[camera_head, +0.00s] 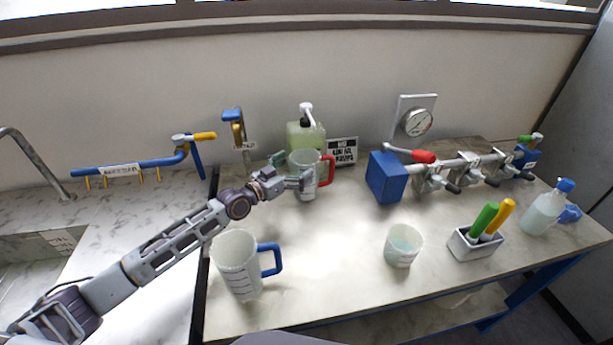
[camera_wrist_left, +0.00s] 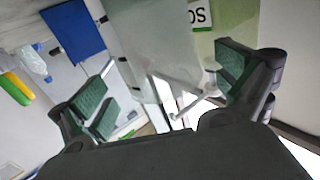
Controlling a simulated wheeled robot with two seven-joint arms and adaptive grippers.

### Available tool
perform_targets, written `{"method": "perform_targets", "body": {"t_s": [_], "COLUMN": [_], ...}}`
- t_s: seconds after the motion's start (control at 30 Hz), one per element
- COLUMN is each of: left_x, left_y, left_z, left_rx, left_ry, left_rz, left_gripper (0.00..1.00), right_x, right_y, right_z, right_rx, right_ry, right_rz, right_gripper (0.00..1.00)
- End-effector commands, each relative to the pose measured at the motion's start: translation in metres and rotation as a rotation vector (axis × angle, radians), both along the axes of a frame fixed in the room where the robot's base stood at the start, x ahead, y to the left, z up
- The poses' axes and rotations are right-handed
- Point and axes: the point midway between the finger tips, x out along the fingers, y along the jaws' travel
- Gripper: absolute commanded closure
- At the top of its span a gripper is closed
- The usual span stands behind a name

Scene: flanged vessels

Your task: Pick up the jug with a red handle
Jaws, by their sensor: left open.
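The jug with a red handle (camera_head: 308,163) stands upright at the back of the table, pale and translucent, with its red handle on the right side. My left gripper (camera_head: 291,170) is at the jug's left front, with its fingers spread and overlapping the jug's outline. In the left wrist view, a pale translucent body (camera_wrist_left: 150,45), which looks like the jug, lies between the open green-padded fingers of the left gripper (camera_wrist_left: 165,88). Gaps show at both sides; the red handle is not visible there. My right gripper is not in view.
A jug with a blue handle (camera_head: 238,266) stands near the front left. A pale green canister (camera_head: 305,135) and a sign (camera_head: 342,151) are behind the red-handled jug. A blue box with a red-levered pipe (camera_head: 386,178) stands to its right. A beaker (camera_head: 402,246) stands nearer the front.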

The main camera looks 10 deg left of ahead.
Motion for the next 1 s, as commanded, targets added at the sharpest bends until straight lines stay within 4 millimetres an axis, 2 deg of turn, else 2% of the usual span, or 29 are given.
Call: {"method": "perform_targets", "body": {"t_s": [0.5, 1.0], "left_x": [0.033, 0.038], "left_y": [-0.021, -0.025], "left_z": [-0.005, -0.006], "left_rx": [-0.001, 0.001], "left_ry": [-0.001, -0.001], "left_rz": [0.0, 0.0], "left_gripper": [0.0, 0.0], "right_x": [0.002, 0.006], "right_y": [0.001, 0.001], "right_z": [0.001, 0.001], "right_rx": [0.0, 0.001], "right_ry": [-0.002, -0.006], "right_rz": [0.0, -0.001], "right_gripper": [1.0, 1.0]}}
